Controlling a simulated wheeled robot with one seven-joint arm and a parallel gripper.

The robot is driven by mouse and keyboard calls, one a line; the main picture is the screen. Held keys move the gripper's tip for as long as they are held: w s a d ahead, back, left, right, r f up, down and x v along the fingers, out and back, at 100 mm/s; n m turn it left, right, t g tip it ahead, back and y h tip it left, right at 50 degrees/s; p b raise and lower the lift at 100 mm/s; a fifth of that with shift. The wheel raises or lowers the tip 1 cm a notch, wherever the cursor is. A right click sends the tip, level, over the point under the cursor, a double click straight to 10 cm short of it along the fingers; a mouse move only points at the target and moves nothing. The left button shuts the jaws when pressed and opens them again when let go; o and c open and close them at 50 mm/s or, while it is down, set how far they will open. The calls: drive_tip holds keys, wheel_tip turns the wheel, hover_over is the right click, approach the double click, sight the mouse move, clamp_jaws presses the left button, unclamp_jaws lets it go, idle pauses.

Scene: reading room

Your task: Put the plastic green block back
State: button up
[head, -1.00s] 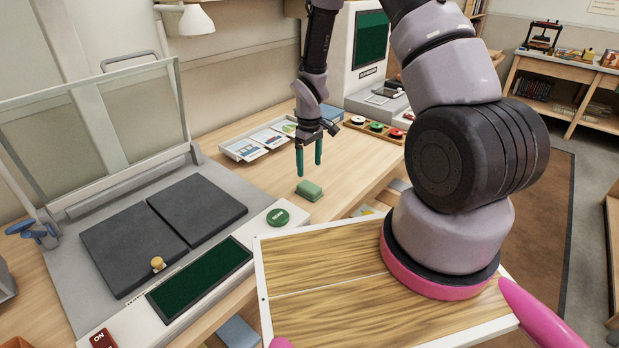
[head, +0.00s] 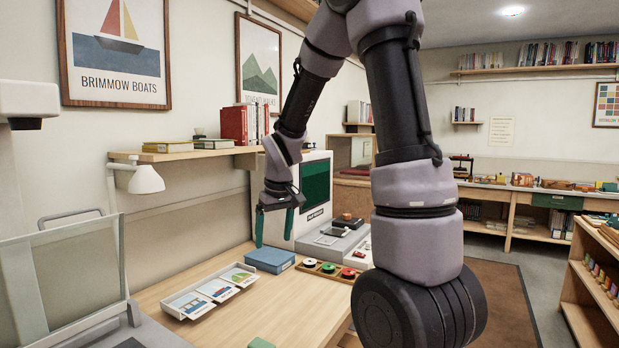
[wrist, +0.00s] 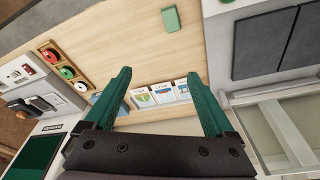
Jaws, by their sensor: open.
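The green block (head: 262,343) lies on the wooden desk, cut off by the bottom edge of the head view. It shows whole in the wrist view (wrist: 170,19), lying on bare wood beyond my fingertips. My gripper (head: 274,228) is open and empty, with teal fingers pointing down above the desk, apart from the block. In the wrist view my two fingers (wrist: 166,95) are spread wide with nothing between them.
A white tray with picture cards (head: 209,293) lies on the desk. Behind it are a blue box (head: 270,260) and a wooden holder with coloured round pieces (head: 330,268). A grey machine with a green screen (head: 313,186) stands farther back. The desk's middle is bare.

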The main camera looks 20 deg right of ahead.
drive_tip(key=s+d+r+m+t+y, duration=0.1)
drive_tip(key=s+r+m+t, duration=0.3)
drive_tip(key=s+r, duration=1.4)
drive_tip(key=s+d+m, duration=0.1)
drive_tip(key=m, duration=0.1)
drive_tip(key=shift+m+t+y, duration=0.3)
